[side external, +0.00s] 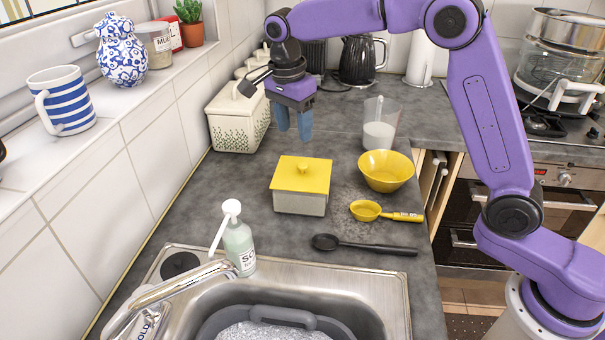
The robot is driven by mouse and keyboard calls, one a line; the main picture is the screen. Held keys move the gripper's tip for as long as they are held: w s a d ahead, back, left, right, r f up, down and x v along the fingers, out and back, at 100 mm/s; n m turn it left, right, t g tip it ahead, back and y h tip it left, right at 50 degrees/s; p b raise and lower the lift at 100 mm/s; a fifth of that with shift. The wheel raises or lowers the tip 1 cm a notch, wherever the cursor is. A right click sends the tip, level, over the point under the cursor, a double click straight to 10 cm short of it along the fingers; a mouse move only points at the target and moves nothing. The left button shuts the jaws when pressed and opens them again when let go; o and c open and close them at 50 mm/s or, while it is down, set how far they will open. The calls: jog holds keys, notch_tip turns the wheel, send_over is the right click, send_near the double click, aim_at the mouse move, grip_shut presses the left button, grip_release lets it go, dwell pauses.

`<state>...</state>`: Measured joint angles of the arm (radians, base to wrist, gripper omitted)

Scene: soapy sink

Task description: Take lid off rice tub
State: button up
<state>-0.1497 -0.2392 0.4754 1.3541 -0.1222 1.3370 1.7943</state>
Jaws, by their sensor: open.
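The rice tub (299,203) is a squat grey-beige tub standing upright on the dark counter, behind the sink. Its yellow lid (286,180) with a small round knob (304,168) sits on top and covers the opening. The contents are hidden. My gripper (293,130) hangs in the air above and behind the tub, with its blue fingers pointing down. It is open, with nothing between the fingers, and is apart from the lid.
A yellow bowl (386,170), a yellow scoop (368,210) and a measuring jug (381,125) stand right of the tub. A black spoon (365,246) and a soap bottle (239,246) are in front. A cream canister (237,122) stands back left.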

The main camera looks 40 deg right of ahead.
send_over(302, 165)
jog(key=a, duration=0.1)
jog(key=f, duration=0.5)
jog(key=shift+a+f, duration=0.1)
jog(key=shift+a, duration=0.1)
jog(key=f, duration=0.2)
jog(key=d+f, duration=0.1)
jog(key=shift+s+d+f, duration=0.1)
jog(key=shift+f, duration=0.3)
jog(key=shift+d+f, duration=0.1)
jog(key=shift+f, duration=0.55)
grip_shut()
